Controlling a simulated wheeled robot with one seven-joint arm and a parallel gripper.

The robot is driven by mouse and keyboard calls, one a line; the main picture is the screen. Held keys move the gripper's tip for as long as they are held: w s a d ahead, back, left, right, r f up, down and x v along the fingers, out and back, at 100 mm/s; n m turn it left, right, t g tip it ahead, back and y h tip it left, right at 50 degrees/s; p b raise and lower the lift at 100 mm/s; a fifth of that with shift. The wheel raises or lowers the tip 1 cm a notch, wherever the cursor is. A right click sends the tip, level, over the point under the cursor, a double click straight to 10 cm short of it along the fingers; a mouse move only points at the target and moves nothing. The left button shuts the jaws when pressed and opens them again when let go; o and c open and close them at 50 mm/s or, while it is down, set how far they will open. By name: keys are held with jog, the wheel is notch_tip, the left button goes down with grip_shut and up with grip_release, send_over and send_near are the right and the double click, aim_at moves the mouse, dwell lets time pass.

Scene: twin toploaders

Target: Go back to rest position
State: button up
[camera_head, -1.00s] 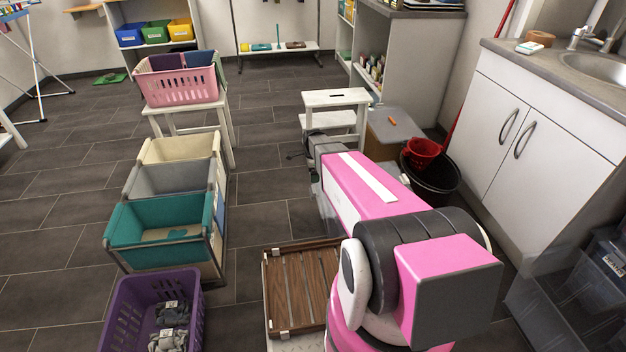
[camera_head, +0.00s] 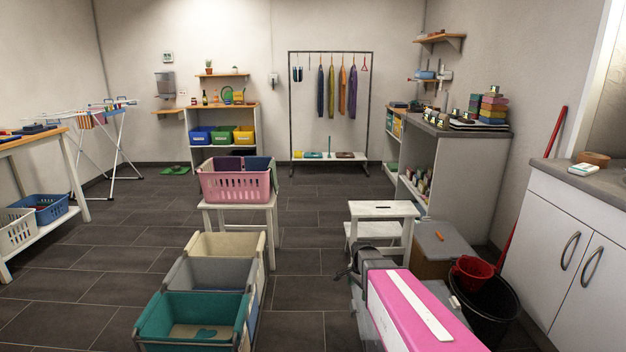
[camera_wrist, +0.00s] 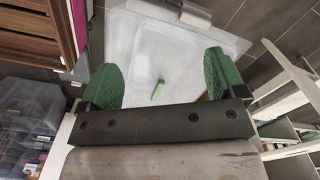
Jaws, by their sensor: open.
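My arm, with its pink and white link, reaches forward at the bottom right of the head view. My gripper (camera_wrist: 164,78) shows in the wrist view with its two green fingertips wide apart. It is open, and nothing is clamped between the fingers. A small green piece (camera_wrist: 157,90) shows in the gap, beyond the fingers, over a pale translucent tray (camera_wrist: 205,38). In the head view the dark end of my arm is near the white step stool (camera_head: 383,210); the fingers cannot be made out there.
Teal (camera_head: 193,318), grey and cream bins stand in a row left of my arm. A pink basket (camera_head: 235,183) sits on a white stool behind them. A black bucket (camera_head: 490,305) and a white cabinet (camera_head: 570,250) are close on the right. The middle floor is clear.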

jog(key=s+r+n, duration=0.4)
jog(key=s+n, duration=0.2)
jog(key=s, duration=0.1)
jog(key=s+r+n, duration=0.3)
jog(key=s+n, duration=0.3)
jog(key=s, duration=0.1)
jog(key=shift+s+d+r, duration=0.15)
jog(key=shift+s+r, duration=0.2)
jog(key=shift+r, duration=0.05)
